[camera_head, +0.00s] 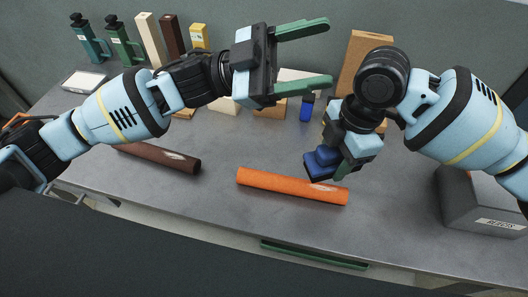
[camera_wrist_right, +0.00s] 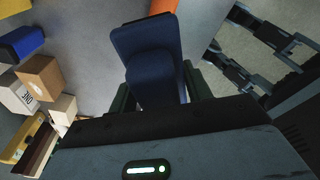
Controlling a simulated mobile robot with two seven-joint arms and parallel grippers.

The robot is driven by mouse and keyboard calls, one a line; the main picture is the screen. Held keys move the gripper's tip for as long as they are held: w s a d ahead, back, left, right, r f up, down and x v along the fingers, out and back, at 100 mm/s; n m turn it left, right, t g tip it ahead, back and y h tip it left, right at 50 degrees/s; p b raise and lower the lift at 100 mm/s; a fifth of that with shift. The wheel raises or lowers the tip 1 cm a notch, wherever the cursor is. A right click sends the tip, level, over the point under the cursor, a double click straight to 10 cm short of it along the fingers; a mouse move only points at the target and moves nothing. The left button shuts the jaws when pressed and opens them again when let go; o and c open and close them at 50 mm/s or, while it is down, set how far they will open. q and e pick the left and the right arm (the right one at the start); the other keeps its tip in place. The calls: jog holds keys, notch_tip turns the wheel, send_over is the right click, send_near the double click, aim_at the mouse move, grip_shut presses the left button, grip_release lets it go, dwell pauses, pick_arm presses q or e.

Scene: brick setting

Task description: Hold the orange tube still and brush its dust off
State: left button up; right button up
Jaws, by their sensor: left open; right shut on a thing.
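The orange tube (camera_head: 275,184) lies on the grey table near its front edge, with a pale dusty patch towards its right end. In the right wrist view the tube (camera_wrist_right: 164,6) shows at the top, partly hidden behind a dark blue block-like tool. My right gripper (camera_head: 340,168) is shut on this blue tool (camera_head: 322,160), which is just above or at the tube's right end; I cannot tell if they touch. The tool also fills the middle of the right wrist view (camera_wrist_right: 148,45). My left gripper (camera_head: 328,54) is open and empty, raised above the back of the table.
A brown tube (camera_head: 160,157) with a pale patch lies to the left. Bottles, boxes and a small blue bottle (camera_head: 307,107) stand along the back. A grey bin (camera_head: 485,205) stands at the right. The table between the two tubes is clear.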

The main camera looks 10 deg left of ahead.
pick_arm(q)
jog(key=w+r+n+t+y, duration=0.3)
jog(key=w+r+n+t, duration=0.3)
jog(key=r+t, duration=0.65)
jog(key=g+y, duration=1.1)
jog(key=y, duration=0.9)
send_near(266, 177)
jog(key=shift+t, duration=0.25)
jog(key=f, duration=0.7)
jog(key=w+f, duration=0.1)
jog(key=f, duration=0.2)
jog(key=shift+a+f, duration=0.2)
jog(key=shift+f, duration=0.05)
jog(key=c, duration=1.3)
